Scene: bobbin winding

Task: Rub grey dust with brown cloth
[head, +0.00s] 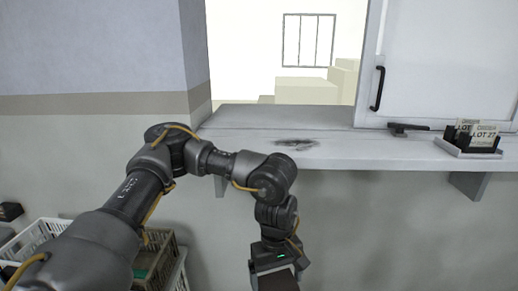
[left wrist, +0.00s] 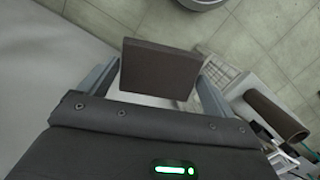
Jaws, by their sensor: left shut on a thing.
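The grey dust (head: 296,143) is a dark smear on the pale sill (head: 345,151) of the wall opening. My left gripper (left wrist: 156,92) is shut on a brown, flat, rectangular thing, the brown cloth (left wrist: 160,68), seen between its fingers in the left wrist view. In the head view, my left gripper (head: 272,268) hangs at the bottom edge, below and in front of the sill, well away from the dust. The cloth is mostly cut off there. My right gripper is not in view.
A tray (head: 468,150) with lot cards stands on the sill at right, near a dark latch (head: 408,128). A white shutter panel (head: 450,60) with a black handle covers the right side. Crates (head: 40,236) stand low at left. The sill around the dust is clear.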

